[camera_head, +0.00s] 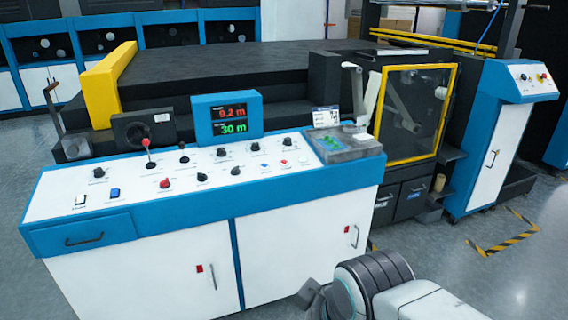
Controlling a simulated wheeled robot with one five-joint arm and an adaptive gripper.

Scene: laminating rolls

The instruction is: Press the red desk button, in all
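The white-topped control desk (120,200) with blue edges stands in the middle left of the head view. A red button (165,183) sits on its panel near the front, left of the middle. A lever with a red ball top (146,142) stands behind it, and a small red control (283,162) lies farther right. My arm shows at the bottom, right of the middle, in front of the desk and apart from the red button. A small dark part at its left end may belong to my gripper; its fingers cannot be made out.
Several black knobs, a blue switch (115,192) and a white switch share the panel. A blue display (228,117) stands at the desk's back, a grey tray (345,142) at its right end. A laminating machine with a yellow-framed window stands behind. Grey floor is open at right.

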